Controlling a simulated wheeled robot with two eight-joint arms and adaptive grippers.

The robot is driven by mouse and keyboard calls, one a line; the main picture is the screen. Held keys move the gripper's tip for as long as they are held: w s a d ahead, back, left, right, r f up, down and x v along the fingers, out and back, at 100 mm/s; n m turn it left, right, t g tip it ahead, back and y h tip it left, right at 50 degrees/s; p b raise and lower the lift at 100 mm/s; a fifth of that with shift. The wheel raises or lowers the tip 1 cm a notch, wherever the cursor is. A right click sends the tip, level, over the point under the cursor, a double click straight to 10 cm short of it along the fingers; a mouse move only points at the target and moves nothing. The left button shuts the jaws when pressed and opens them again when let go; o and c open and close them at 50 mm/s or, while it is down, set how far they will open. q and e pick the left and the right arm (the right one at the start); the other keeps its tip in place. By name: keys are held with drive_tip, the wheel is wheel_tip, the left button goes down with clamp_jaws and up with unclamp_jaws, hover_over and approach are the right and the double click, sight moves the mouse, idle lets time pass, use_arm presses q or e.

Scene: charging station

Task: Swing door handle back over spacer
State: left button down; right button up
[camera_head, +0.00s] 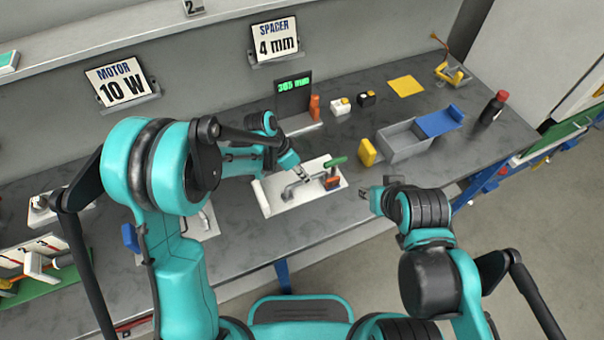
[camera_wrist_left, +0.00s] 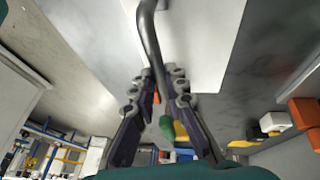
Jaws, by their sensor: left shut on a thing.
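The door handle (camera_head: 291,190) is a grey bent bar on a white panel (camera_head: 276,206) lying on the bench. My left gripper (camera_head: 304,175) is shut on the handle. In the left wrist view the handle (camera_wrist_left: 149,32) passes between the fingers of my left gripper (camera_wrist_left: 157,84). A small orange piece (camera_head: 332,183) and a green piece (camera_head: 336,162) are at the panel's right end. I cannot tell which part is the spacer. My right gripper (camera_head: 372,199) is right of the panel, apart from it; its opening is too small to judge.
A grey bin (camera_head: 405,148) with a blue lid part (camera_head: 440,121) and a yellow block (camera_head: 367,152) stand right of the panel. A display (camera_head: 294,92) and an orange bottle-like item (camera_head: 314,106) stand behind it. A dark red-capped bottle (camera_head: 492,109) is farther right.

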use_arm(q)
drive_tip(key=shift+s, duration=0.1)
idle(0.4)
drive_tip(key=c, duration=1.5)
unclamp_jaws()
drive_tip(key=shift+c, duration=0.2)
drive_tip(key=v, duration=1.2)
